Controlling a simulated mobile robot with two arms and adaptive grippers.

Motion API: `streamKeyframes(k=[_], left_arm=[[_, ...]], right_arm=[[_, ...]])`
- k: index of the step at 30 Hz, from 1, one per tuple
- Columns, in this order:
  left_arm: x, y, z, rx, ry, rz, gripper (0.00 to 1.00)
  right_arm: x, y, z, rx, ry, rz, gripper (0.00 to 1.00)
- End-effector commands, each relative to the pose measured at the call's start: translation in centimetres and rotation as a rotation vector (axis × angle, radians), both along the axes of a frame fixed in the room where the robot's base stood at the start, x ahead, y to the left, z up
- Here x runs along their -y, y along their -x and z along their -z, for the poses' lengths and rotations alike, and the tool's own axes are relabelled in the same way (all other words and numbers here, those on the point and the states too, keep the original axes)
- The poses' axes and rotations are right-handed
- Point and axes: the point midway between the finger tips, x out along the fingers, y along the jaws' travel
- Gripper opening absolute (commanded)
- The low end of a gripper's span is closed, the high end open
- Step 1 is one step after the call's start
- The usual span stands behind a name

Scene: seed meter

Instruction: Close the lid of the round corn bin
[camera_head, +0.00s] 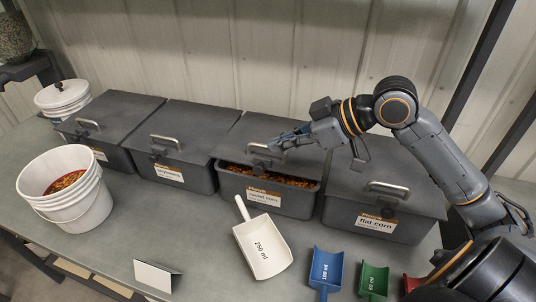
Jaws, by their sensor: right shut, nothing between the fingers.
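The round corn bin (265,197) is the third grey bin from the left in the row. Its lid (247,130) is slightly raised at the front, and orange-brown kernels (270,177) show in the gap under the lid's front edge. The lid has a metal handle (265,149) near its front. My right gripper (284,139) is shut and empty, reaching in from the right over the top of this lid, just behind the handle. I cannot tell whether its fingertips touch the lid. My left gripper is not in view.
A closed bin labelled flat corn (378,225) stands to the right, two closed bins (172,148) to the left. In front lie a white scoop (262,248), a blue scoop (326,268), a green scoop (373,279) and a blank card (155,277). A white bucket (75,210) stands at left.

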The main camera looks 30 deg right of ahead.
Motion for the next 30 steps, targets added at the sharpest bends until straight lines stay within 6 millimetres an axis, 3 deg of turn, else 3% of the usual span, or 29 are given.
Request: streamKeyframes(k=[5, 12, 26, 30], left_arm=[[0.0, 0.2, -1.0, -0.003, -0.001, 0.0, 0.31], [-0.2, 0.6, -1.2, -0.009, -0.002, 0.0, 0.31], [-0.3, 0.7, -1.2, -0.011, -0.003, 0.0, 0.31], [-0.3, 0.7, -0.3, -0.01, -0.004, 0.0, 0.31]], right_arm=[[-1.6, -1.8, 1.4, 0.0, -0.004, -0.002, 0.0], [-1.7, -2.1, 4.9, -0.002, -0.004, 0.002, 0.0], [-1.7, -2.2, 5.7, 0.0, 0.0, 0.0, 0.0], [-2.1, -1.8, 7.8, -0.005, 0.001, 0.0, 0.0]])
